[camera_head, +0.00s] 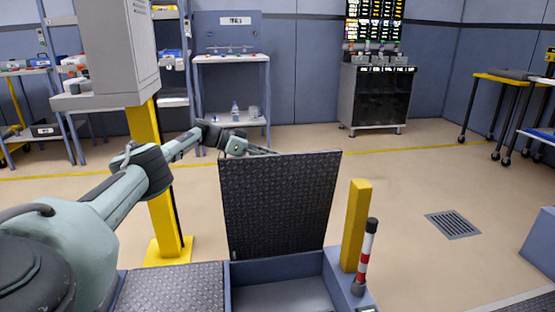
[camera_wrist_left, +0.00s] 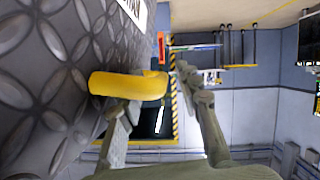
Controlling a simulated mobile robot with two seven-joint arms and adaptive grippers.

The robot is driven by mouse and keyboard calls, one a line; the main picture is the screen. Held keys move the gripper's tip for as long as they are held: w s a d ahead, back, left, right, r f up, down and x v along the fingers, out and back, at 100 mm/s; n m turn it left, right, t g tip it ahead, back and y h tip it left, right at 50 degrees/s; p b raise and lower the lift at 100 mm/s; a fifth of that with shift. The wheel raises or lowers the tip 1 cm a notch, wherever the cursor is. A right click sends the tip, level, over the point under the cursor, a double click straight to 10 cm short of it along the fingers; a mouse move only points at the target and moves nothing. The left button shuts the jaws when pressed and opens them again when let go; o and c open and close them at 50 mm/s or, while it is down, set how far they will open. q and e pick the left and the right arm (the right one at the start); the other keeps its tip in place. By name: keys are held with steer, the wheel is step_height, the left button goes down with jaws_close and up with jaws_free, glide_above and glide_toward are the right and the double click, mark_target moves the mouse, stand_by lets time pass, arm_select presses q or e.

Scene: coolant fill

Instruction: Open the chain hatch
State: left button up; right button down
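The chain hatch lid (camera_head: 280,205) is a dark diamond-plate panel standing nearly upright at the back of its grey box. The box opening (camera_head: 285,295) is uncovered in front of it. My left arm reaches in from the left, and my left gripper (camera_head: 262,150) is at the lid's top edge, partly hidden behind it. In the left wrist view the lid's plate (camera_wrist_left: 40,90) fills the left side, with a yellow handle (camera_wrist_left: 125,85) on it. My left gripper (camera_wrist_left: 158,90) has its fingers spread apart near the handle; it does not look clamped. My right gripper is not in view.
A yellow post (camera_head: 355,225) and a red-and-white striped post (camera_head: 367,255) stand right of the opening. A yellow column (camera_head: 155,190) stands left, carrying a grey cabinet (camera_head: 120,45). A fixed diamond-plate cover (camera_head: 172,290) lies left of the opening. Floor behind is clear.

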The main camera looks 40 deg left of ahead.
arm_select(q)
steer(key=v, duration=1.1)
steer(key=shift+a+r, duration=0.1)
